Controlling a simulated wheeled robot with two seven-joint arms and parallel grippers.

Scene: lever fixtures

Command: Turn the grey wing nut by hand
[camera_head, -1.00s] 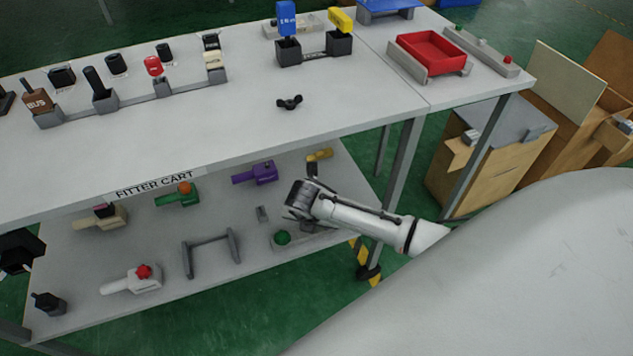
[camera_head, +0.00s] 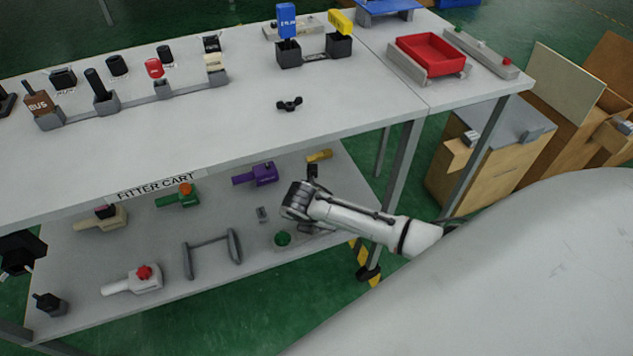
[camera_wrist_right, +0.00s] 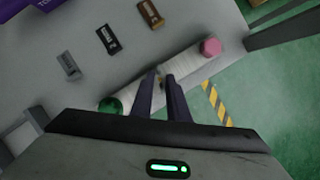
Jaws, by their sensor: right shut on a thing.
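My right gripper (camera_wrist_right: 163,76) points down at a pale strip (camera_wrist_right: 201,60) on the cart's lower shelf. Its two dark fingers are close together on a small grey piece (camera_wrist_right: 161,80) between them, which looks like the grey wing nut. The fingers hide most of it, so its angle cannot be told. The strip has a green knob (camera_wrist_right: 110,106) at one end and a pink knob (camera_wrist_right: 210,47) at the other. In the head view my right wrist hides the nut. A dark shape at the left edge looks like my left gripper (camera_head: 20,252); its fingers are unclear.
A black wing nut (camera_head: 289,104) stands on the upper top (camera_head: 230,130). Beside the strip lie several small latch-like fixtures (camera_wrist_right: 109,39). A grey handle frame (camera_head: 212,252) and a purple-handled fixture (camera_head: 256,174) share the shelf. A table leg (camera_head: 399,160) stands close to my right arm.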

